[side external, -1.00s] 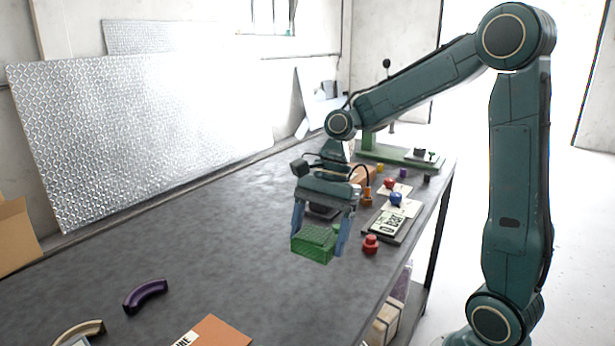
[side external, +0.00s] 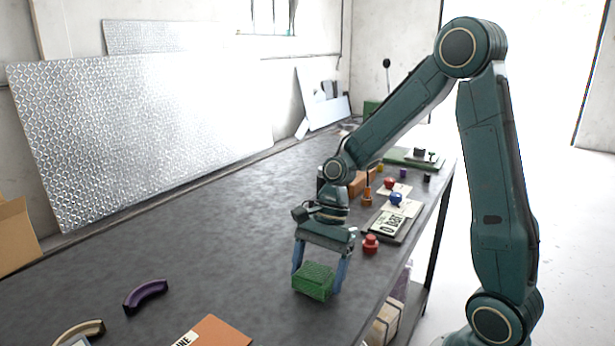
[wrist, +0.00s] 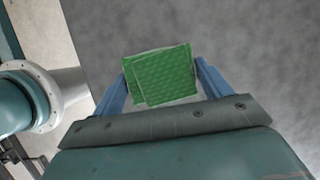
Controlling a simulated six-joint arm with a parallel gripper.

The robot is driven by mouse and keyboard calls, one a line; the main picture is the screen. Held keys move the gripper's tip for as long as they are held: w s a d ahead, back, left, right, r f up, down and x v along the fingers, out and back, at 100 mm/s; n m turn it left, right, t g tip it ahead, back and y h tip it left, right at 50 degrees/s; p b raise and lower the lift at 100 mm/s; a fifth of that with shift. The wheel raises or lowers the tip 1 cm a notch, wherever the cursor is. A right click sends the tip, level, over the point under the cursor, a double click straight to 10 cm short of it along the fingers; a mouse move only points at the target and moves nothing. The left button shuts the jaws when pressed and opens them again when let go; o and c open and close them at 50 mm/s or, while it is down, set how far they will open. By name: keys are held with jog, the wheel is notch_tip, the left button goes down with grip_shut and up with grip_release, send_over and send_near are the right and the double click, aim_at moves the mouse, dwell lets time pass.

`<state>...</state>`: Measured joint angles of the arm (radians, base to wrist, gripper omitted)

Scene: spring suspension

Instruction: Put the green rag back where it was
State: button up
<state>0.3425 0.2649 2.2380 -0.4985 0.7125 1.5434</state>
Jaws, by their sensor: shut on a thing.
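The green rag (side external: 313,281) is a folded, textured block between the two blue fingers of my gripper (side external: 318,280). In the side view it is low, at or just above the grey table top; I cannot tell whether it touches. In the wrist view the rag (wrist: 161,76) sits slightly tilted between the fingertips of my gripper (wrist: 162,75), with bare grey table beyond it. My gripper is shut on the rag. The rag's underside is hidden.
A red knob-like piece (side external: 371,244) stands to the right near the table edge, with a display plate (side external: 388,224) behind it. A purple curved handle (side external: 145,295) and an orange card (side external: 212,332) lie to the left. The grey table (side external: 230,240) is clear around the rag.

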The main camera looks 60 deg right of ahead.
jog(key=shift+f, duration=0.2)
jog(key=shift+f, duration=0.2)
jog(key=o, duration=1)
jog(key=shift+c, duration=0.2)
jog(key=shift+r, duration=0.1)
jog(key=v, duration=1.2)
jog(key=shift+a+r, duration=0.1)
jog(key=shift+r, duration=0.05)
